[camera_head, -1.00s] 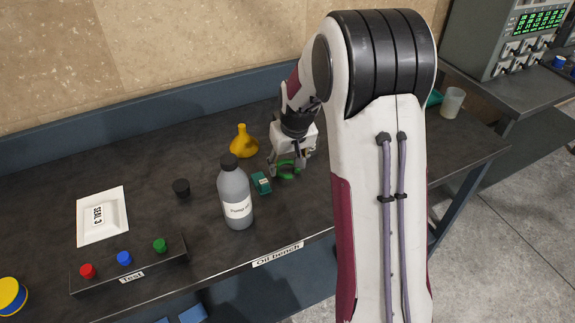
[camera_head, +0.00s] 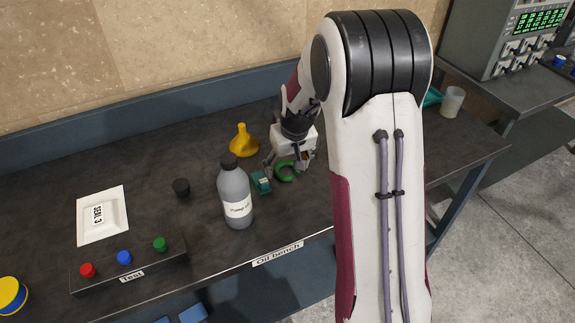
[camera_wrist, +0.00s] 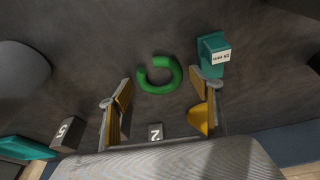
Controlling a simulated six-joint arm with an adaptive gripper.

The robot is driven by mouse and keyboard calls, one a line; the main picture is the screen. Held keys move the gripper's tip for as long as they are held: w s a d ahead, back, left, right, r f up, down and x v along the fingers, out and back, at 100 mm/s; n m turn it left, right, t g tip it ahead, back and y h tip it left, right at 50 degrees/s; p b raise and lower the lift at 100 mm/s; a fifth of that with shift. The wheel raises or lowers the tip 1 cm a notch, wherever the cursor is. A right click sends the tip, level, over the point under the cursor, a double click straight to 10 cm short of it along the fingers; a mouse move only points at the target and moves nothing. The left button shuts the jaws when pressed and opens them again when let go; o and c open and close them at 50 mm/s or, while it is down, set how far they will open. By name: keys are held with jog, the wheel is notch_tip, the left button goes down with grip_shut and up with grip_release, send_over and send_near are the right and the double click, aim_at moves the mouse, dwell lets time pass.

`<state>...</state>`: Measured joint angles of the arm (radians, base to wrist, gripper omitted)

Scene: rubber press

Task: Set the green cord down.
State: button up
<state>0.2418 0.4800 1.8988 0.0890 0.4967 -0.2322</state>
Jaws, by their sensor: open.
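The green cord (camera_head: 286,171) is a thick C-shaped ring lying on the dark bench top, just right of a small teal box (camera_head: 261,182). In the wrist view the cord (camera_wrist: 160,75) lies flat between and just beyond my spread fingertips, with its gap toward the upper left. My gripper (camera_head: 288,160) is open just over the cord, and its fingers (camera_wrist: 160,85) stand on either side of the ring, apart from it. The teal box (camera_wrist: 212,55) with a white label is close to the right fingertip. One finger hides part of the cord's surroundings.
A yellow funnel (camera_head: 243,141), a grey bottle (camera_head: 235,195) and a black cap (camera_head: 181,188) stand to the left. Numbered dark blocks (camera_wrist: 155,131) and a teal tray (camera_wrist: 25,149) show in the wrist view. Bare bench lies in front of the cord.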

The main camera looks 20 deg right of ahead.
aim_at(291, 182)
jog(key=shift+r, duration=0.1)
jog(key=v, duration=1.2)
dwell(0.6)
jog(key=s+a+r+t, duration=0.1)
jog(key=s+a+r, duration=0.3)
jog(key=s, duration=0.2)
jog(key=s+a+r, duration=0.3)
jog(key=s+r, duration=0.2)
jog(key=s, duration=0.2)
jog(key=s+a, duration=0.2)
jog(key=s, duration=0.5)
jog(key=s+a+n+t, duration=0.1)
jog(key=s+a, duration=0.1)
jog(key=s, duration=0.6)
jog(key=shift+a+f+t, duration=0.3)
jog(key=shift+a+f, duration=0.1)
jog(key=shift+f, duration=0.05)
jog(key=shift+o, duration=0.4)
jog(key=shift+d, duration=0.15)
